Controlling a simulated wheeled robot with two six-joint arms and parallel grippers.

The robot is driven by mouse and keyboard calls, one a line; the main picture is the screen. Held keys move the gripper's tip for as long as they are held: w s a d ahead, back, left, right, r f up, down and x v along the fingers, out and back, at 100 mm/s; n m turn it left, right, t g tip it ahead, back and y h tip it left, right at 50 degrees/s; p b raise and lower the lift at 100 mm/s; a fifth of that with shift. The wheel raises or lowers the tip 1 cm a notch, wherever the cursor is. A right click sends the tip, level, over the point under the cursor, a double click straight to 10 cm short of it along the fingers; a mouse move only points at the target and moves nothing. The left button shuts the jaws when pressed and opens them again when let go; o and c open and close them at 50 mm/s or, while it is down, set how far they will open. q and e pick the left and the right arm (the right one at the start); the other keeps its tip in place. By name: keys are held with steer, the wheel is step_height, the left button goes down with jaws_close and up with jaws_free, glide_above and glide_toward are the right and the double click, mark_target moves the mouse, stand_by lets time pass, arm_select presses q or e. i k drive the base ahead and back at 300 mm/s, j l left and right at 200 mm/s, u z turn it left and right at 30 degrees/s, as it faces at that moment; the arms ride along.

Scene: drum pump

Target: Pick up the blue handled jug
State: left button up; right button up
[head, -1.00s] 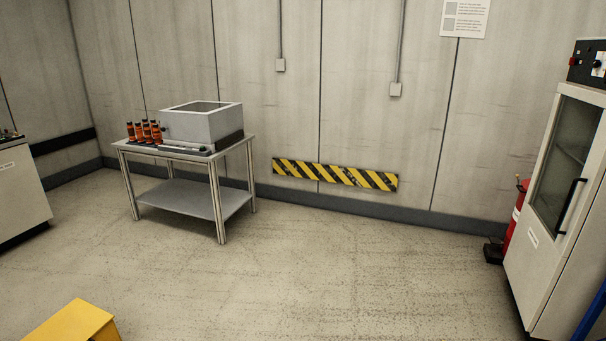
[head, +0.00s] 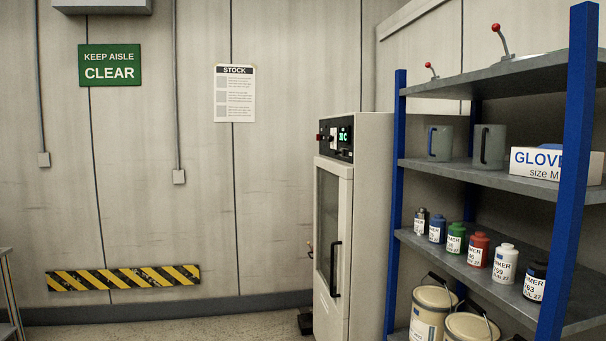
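A grey-green jug with a blue handle (head: 443,144) stands upright on the second shelf from the top of the blue-posted rack at the right of the head view. Its handle is on its left side. A similar grey-green jug with a black handle (head: 494,147) stands just right of it, with a small gap between them. Neither of my grippers is in view.
The rack's shelf (head: 468,175) also holds a glove box (head: 548,163). Red-knobbed levers stand above; several small bottles and lidded buckets (head: 432,308) are below. A blue front post (head: 570,170) stands at right. A white cabinet (head: 363,230) stands left of the rack.

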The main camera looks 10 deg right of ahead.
mark_target(441, 138)
steer(key=l+z, duration=0.15)
steer(key=z, duration=0.2)
steer(key=l+z, duration=0.15)
steer(key=z, duration=0.25)
steer(key=l+z, duration=0.15)
steer(key=z, duration=0.2)
steer(key=i+j+z, duration=0.15)
steer(key=z, duration=0.2)
steer(key=i+j+z, duration=0.15)
steer(key=j+z, duration=0.55)
steer(key=i+j+z, duration=0.1)
steer(key=j+z, duration=0.25)
